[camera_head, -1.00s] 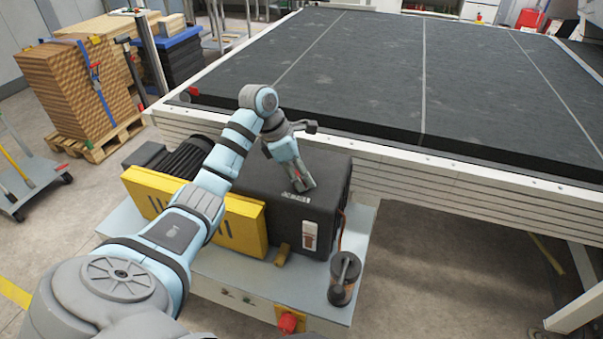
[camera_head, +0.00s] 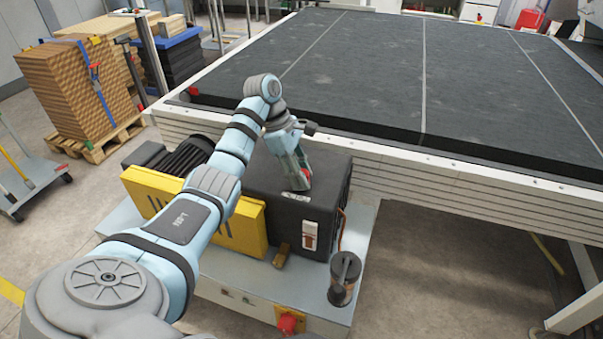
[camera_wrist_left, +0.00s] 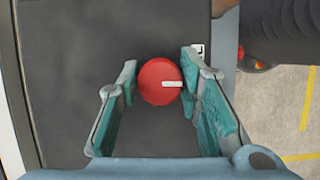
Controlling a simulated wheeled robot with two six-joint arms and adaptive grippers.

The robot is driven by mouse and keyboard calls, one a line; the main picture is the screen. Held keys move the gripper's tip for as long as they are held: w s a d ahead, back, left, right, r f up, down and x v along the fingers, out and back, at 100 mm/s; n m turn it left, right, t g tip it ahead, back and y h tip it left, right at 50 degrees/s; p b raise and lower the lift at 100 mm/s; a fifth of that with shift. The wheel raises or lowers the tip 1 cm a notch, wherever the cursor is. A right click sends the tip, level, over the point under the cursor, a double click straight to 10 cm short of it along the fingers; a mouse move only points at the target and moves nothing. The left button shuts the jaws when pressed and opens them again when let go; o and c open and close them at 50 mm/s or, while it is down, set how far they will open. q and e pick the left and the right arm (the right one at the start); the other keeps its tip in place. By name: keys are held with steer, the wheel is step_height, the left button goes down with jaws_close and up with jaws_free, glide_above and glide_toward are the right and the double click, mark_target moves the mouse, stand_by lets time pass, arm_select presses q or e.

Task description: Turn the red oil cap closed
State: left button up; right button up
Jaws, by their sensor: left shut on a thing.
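The red oil cap (camera_wrist_left: 160,82) is round with a white bar on its face, pointing right in the left wrist view. It sits on top of the dark machine housing (camera_head: 322,210). My left gripper (camera_wrist_left: 160,76) is shut on the cap, with one finger at its left side and one at its right. In the head view my left gripper (camera_head: 298,182) points down onto the housing top, and a small bit of red shows at its fingers. The fingers hide most of the cap there. My right gripper is not in view.
A yellow guard (camera_head: 165,190) stands left of the housing. A red knob (camera_head: 288,323) is on the base's front. A large dark bed with a white frame (camera_head: 450,160) lies behind.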

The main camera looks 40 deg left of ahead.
arm_select(q)
steer(key=o, duration=1.1)
steer(key=shift+a+r, duration=0.2)
steer(key=shift+r, duration=0.1)
steer(key=s+a, duration=0.1)
steer(key=a, duration=0.3)
steer(key=s+a, duration=0.1)
steer(key=a, duration=0.2)
steer(key=s+a, duration=0.2)
steer(key=a, duration=0.2)
steer(key=shift+a+r, duration=0.25)
steer(key=shift+a, duration=0.1)
